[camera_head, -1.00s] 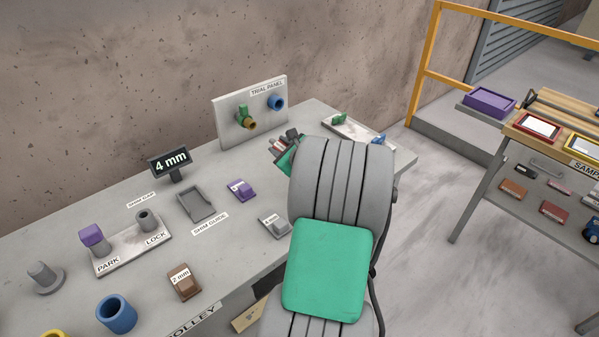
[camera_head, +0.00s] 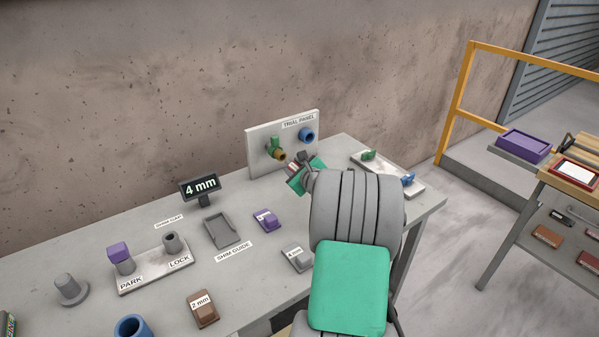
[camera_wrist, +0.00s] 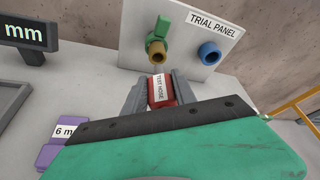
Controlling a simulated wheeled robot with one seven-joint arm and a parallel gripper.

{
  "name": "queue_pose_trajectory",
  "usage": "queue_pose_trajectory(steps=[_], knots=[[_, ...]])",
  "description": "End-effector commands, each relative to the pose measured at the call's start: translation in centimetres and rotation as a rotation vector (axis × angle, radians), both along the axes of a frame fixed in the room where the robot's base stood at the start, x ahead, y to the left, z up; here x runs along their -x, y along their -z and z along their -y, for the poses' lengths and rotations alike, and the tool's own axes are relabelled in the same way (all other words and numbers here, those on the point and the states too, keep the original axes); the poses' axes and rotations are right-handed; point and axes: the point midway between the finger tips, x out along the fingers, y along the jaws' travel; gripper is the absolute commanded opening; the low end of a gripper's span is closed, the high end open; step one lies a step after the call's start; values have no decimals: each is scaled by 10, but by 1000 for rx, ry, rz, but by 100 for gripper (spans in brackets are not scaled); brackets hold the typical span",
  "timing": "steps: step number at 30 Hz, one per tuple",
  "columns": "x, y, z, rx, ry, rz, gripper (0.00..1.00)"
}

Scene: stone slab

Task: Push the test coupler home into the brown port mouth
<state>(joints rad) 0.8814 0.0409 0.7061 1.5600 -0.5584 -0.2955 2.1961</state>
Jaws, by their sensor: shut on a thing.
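The trial panel (camera_head: 254,133) stands upright at the back of the slab. It carries the brown port mouth (camera_head: 279,155) with a green lever (camera_head: 273,144) above it; the port also shows in the wrist view (camera_wrist: 157,52). My gripper (camera_wrist: 161,84) is shut on the red test coupler (camera_wrist: 163,97), which has a white "TEST HOSE" label. The coupler points at the brown port from in front and a little below in the wrist view, apparently with a small gap. In the head view my gripper (camera_head: 300,166) is partly hidden by my arm.
A blue port (camera_head: 306,135) sits right of the brown one on the panel. A tray (camera_head: 389,175) with green and blue pieces lies to the right. The 4 mm display (camera_head: 200,188), shim guide (camera_head: 222,231) and purple block (camera_head: 266,220) stand to the left.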

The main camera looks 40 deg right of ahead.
Motion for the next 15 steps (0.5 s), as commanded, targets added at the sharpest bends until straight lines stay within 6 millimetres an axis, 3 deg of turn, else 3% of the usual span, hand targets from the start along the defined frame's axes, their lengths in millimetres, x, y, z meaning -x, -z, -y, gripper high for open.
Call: queue_pose_trajectory(steps=[5,15], knots=[[-11,-1,1,0,-1,1,0],[-12,-1,1,1,0,1,0]])
